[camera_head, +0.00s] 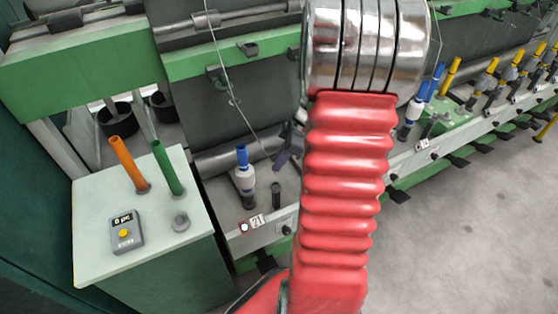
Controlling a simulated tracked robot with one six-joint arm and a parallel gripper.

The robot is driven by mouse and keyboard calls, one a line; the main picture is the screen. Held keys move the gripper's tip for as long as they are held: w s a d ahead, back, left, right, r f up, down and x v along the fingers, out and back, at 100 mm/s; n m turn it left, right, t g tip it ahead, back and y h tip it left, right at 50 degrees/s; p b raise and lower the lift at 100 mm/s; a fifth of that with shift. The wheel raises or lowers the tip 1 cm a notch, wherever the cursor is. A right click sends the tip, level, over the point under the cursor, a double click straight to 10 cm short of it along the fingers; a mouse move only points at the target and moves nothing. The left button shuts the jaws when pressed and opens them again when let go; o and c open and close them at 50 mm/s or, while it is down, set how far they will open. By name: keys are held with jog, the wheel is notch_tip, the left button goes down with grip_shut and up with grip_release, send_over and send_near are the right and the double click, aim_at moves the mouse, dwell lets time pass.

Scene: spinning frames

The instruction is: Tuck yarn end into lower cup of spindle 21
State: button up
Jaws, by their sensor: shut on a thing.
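Spindle 21 (245,181) stands upright behind the white "21" label (257,221), with a blue top and white yarn wound on its middle. Its dark lower part shows beneath the white yarn; I cannot make out a cup there clearly. My gripper (281,160) is just right of the spindle and apart from it, partly hidden behind my red arm sleeve. A thin yarn (232,98) runs from the machine above down to my gripper, which is shut on it. The yarn's very end is too small to make out.
A short dark post (276,193) stands right of the spindle. At left, a pale-topped cabinet (94,252) carries an orange tube (128,163), a green tube (168,168) and a small grey box (126,232). More spindles with blue and yellow tubes (450,77) line the rail at right.

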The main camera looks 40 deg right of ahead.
jog(key=shift+f, duration=0.4)
jog(key=shift+f, duration=0.15)
jog(key=shift+f, duration=3.35)
jog(key=o, duration=0.8)
jog(key=shift+r, duration=0.1)
jog(key=v, duration=1.3)
jog(key=shift+r, duration=0.25)
